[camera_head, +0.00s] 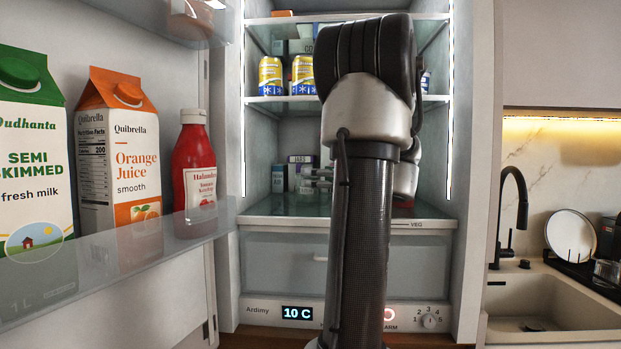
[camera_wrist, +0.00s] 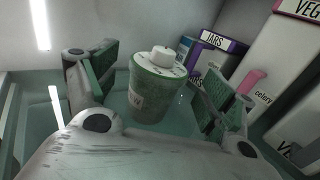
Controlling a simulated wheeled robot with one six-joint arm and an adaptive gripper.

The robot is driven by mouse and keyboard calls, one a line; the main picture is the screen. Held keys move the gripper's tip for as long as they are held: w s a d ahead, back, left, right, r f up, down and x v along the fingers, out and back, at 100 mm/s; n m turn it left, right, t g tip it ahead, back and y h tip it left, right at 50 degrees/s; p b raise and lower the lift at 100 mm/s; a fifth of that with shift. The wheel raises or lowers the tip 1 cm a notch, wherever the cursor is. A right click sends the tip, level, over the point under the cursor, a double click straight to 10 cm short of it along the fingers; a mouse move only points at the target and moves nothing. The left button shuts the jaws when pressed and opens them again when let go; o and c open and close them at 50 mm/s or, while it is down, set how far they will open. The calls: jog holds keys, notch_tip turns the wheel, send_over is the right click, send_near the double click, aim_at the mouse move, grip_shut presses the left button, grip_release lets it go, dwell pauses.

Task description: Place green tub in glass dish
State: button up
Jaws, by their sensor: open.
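The green tub (camera_wrist: 153,98) shows in the wrist view, upright on the glass shelf, with a pale lid and a small white piece on top. My gripper (camera_wrist: 161,75) is open, with one finger to the left of the tub and one to the right. Gaps show on both sides, and nothing is held. In the head view my gripper (camera_head: 318,173) is inside the fridge above the lower shelf, partly hidden by my arm. I cannot make out the tub there. I cannot identify the glass dish in either view.
Boxes marked JARS (camera_wrist: 217,42) and a white box marked VEG (camera_wrist: 285,50) stand close behind and right of the tub. The fridge wall is at left. Yellow cans (camera_head: 271,76) stand on the shelf above. The open door holds cartons (camera_head: 118,150) and a ketchup bottle (camera_head: 194,170).

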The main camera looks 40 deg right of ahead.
jog(key=s, duration=0.8)
jog(key=shift+s+d, duration=0.2)
jog(key=shift+d, duration=0.1)
